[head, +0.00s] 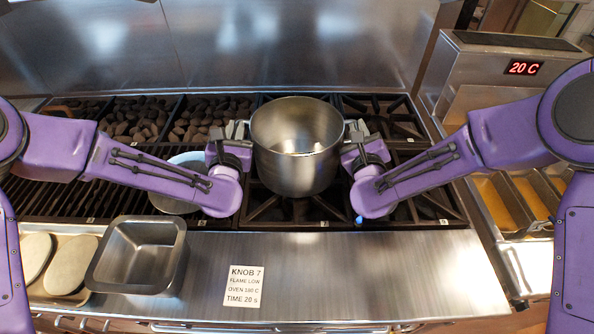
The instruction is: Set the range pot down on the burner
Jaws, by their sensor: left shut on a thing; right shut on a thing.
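The range pot (294,172), a tall empty steel pot, is upright over the middle burners of the stove. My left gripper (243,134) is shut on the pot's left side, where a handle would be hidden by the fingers. My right gripper (350,133) is shut on its right side in the same way. The burner grate (278,209) shows in front of and around the pot's base. I cannot tell whether the base touches the grate. A small blue light or flame (359,220) shows at the front edge, right of the pot.
A grill with dark briquettes (130,117) lies left. A white round dish (172,203) sits partly behind my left arm. A square steel pan (138,255), a tray with pale flat pieces (57,262) and a printed card (243,287) are on the front counter. A fryer reading 20 C (523,68) stands right.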

